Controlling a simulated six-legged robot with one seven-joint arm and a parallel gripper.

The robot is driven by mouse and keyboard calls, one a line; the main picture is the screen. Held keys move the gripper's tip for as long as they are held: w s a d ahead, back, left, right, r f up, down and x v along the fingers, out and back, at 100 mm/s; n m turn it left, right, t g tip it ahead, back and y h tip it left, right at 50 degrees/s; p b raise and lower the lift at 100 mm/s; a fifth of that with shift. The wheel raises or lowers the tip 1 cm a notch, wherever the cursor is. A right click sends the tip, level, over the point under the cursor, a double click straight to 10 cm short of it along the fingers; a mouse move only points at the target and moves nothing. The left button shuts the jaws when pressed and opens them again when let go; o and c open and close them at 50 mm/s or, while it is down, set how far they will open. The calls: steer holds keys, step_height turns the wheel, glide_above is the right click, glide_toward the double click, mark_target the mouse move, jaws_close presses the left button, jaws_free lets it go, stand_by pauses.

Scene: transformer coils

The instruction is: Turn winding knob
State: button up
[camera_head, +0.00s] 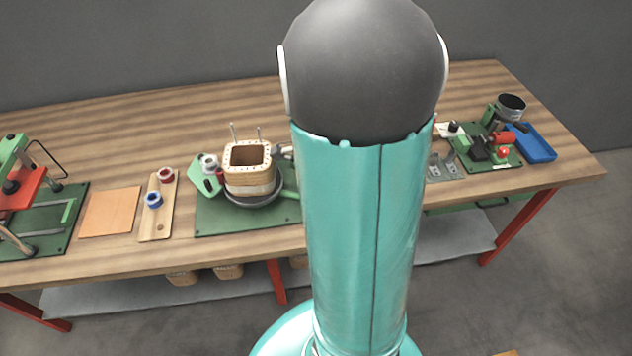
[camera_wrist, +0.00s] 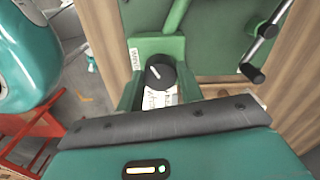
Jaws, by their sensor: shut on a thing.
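A round black knob (camera_wrist: 160,72) with a white pointer line shows in the wrist view, on a green housing (camera_wrist: 158,48) with a white label. My gripper (camera_wrist: 161,80) is at the knob and shut on it, with one finger on each side. The fingertip contact is partly hidden. The dark front edge and teal body of my gripper fill the bottom of the wrist view. In the head view my arm covers the middle of the bench, and my gripper cannot be made out there.
A wooden workbench (camera_head: 110,252) carries a green base (camera_head: 222,220) with a square coil (camera_head: 249,168). An orange sheet (camera_head: 110,211) and a board (camera_head: 160,226) with spools lie left of it. A blue tray (camera_head: 536,145) is at the right. A metal bar (camera_wrist: 262,45) stands near the knob.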

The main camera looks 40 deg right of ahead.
steer(key=shift+m, duration=0.8)
stand_by(0.6)
stand_by(0.4)
steer(key=o, duration=1)
step_height(320, 180, up, 14)
steer(key=shift+f, duration=0.1)
steer(key=shift+a, duration=0.1)
